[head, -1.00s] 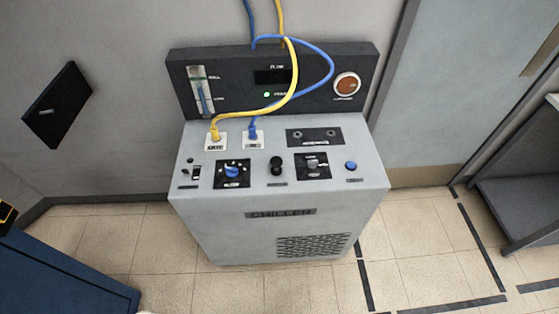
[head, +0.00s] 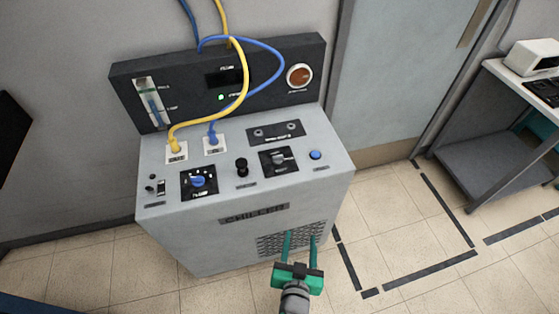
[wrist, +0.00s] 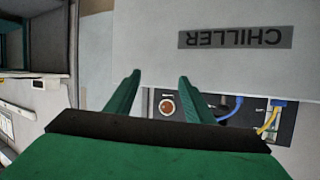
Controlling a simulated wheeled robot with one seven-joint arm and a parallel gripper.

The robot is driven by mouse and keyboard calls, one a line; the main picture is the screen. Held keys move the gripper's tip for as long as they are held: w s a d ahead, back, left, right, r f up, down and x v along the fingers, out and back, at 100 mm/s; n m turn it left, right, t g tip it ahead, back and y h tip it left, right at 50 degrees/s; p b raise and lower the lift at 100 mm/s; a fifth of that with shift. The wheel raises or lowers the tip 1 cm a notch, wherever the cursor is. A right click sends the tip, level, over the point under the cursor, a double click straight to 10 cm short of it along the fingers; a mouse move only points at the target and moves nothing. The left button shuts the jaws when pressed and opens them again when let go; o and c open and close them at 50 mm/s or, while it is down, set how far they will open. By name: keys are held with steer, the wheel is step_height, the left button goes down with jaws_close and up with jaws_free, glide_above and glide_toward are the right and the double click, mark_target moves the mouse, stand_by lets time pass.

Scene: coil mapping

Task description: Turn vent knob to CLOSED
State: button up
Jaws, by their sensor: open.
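The grey chiller (head: 235,235) stands against the wall in the head view. Its top has a blue knob (head: 198,181) on a black plate, an upright black knob (head: 242,167) and a grey knob (head: 279,159) on another black plate. The labels are too small to read, so I cannot tell which is the vent knob. My green gripper (head: 300,237) is open and empty, in front of the chiller's grille and below the knobs. In the wrist view its fingers (wrist: 160,76) are apart, with the upside-down CHILLER label (wrist: 235,38) beyond; no knob shows clearly there.
Yellow (head: 240,85) and blue (head: 282,66) hoses loop over the chiller into two top ports. A grey shelf table (head: 500,150) stands at the right. Floor right of the chiller is clear.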

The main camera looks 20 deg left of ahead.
steer(key=w+a+r+n+y, duration=0.2)
steer(key=w+a+r, duration=0.2)
steer(key=w, duration=0.4)
steer(key=n+g+y, duration=0.2)
steer(key=n+y, duration=0.1)
steer(key=n, duration=0.1)
glide_toward(278, 158)
steer(key=x, duration=0.8)
steer(key=shift+d, duration=0.1)
steer(key=c, duration=1)
